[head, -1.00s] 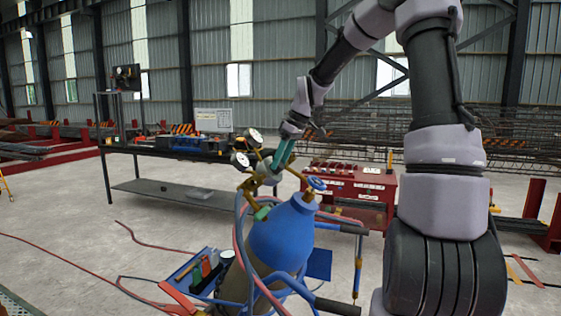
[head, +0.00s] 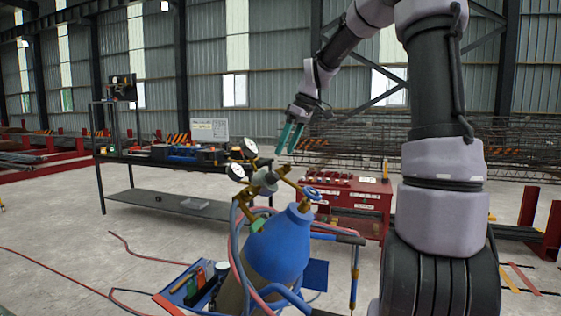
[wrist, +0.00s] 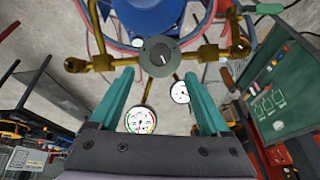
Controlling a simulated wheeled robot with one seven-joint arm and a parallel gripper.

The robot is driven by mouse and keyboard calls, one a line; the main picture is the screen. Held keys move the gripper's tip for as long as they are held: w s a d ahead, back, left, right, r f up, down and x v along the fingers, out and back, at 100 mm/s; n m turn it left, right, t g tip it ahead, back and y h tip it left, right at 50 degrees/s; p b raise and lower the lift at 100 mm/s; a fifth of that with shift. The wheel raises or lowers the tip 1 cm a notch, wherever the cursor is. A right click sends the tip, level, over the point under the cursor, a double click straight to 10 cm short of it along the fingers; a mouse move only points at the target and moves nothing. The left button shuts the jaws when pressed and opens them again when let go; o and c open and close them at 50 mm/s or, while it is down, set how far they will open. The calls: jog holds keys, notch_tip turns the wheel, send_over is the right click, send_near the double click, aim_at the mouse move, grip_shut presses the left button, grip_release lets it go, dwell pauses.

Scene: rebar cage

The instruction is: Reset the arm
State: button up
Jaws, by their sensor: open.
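My gripper (head: 290,138) has two teal fingers, which stand apart with nothing between them. In the head view it hangs in the air above and slightly right of the regulator. In the wrist view the gripper (wrist: 165,100) points down, and the grey round regulator knob (wrist: 159,57) shows beyond the fingertips, apart from them. The regulator body (head: 264,183) with brass fittings and two gauges (head: 236,171) sits on top of a blue gas cylinder (head: 280,245). My arm reaches up and over from the right side of the head view.
A dark workbench (head: 170,209) with tools stands behind on the left. A red tool cabinet (head: 345,208) stands behind the cylinder. Red and blue hoses (head: 160,249) lie around the cylinder and on the floor.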

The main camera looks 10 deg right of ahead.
jog(key=shift+v, duration=1.05)
jog(key=s+d+m+t+h, duration=0.1)
jog(key=s+m+t, duration=0.4)
jog(key=s+m, duration=0.8)
jog(key=s+h, duration=0.1)
jog(key=s, duration=1.2)
jog(key=shift+s+m, duration=0.3)
jog(key=shift+d+r, duration=0.15)
